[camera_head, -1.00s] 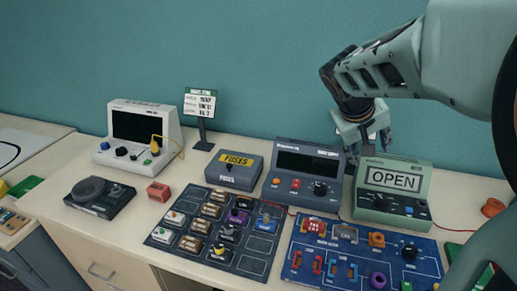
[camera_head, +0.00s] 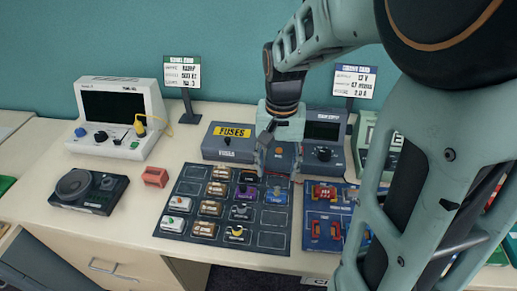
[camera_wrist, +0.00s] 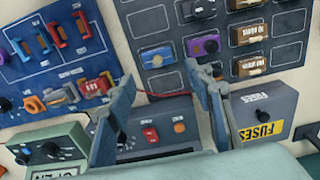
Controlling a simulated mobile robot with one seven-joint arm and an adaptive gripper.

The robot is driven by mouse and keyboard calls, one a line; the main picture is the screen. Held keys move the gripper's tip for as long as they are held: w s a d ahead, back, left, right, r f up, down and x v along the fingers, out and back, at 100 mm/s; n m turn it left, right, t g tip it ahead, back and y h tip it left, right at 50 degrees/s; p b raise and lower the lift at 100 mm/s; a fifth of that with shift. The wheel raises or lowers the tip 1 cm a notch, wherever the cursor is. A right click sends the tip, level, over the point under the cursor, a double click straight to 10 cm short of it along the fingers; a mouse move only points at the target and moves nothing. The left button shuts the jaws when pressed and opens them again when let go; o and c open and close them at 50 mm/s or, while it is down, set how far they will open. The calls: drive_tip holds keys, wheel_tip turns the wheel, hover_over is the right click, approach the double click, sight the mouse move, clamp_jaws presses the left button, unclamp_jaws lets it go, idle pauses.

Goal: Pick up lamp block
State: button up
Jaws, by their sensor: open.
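Several small blocks lie in the outlined slots of the dark mat (camera_head: 271,239); their labels are too small to read, so I cannot tell for certain which is the lamp block. My gripper (camera_head: 277,171) is open, pointing down above the mat's far right edge. In the wrist view my open gripper (camera_wrist: 160,76) has its fingertips on either side of and short of the blue block (camera_wrist: 157,58); nothing is between them. The purple block (camera_wrist: 203,45) is beside it.
The fuse box (camera_head: 228,146) and a dark meter (camera_wrist: 160,138) stand close behind the mat. The blue circuit board (camera_wrist: 40,75) with blocks lies beside it. A red block (camera_head: 154,177) and a black dial device (camera_head: 88,190) are left of the mat.

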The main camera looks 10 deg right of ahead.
sight(277, 186)
drive_tip(key=f, duration=1)
drive_tip(key=shift+w+d, duration=0.1)
drive_tip(key=shift+d, duration=0.2)
drive_tip(key=shift+c, duration=0.3)
drive_tip(key=c, duration=0.9)
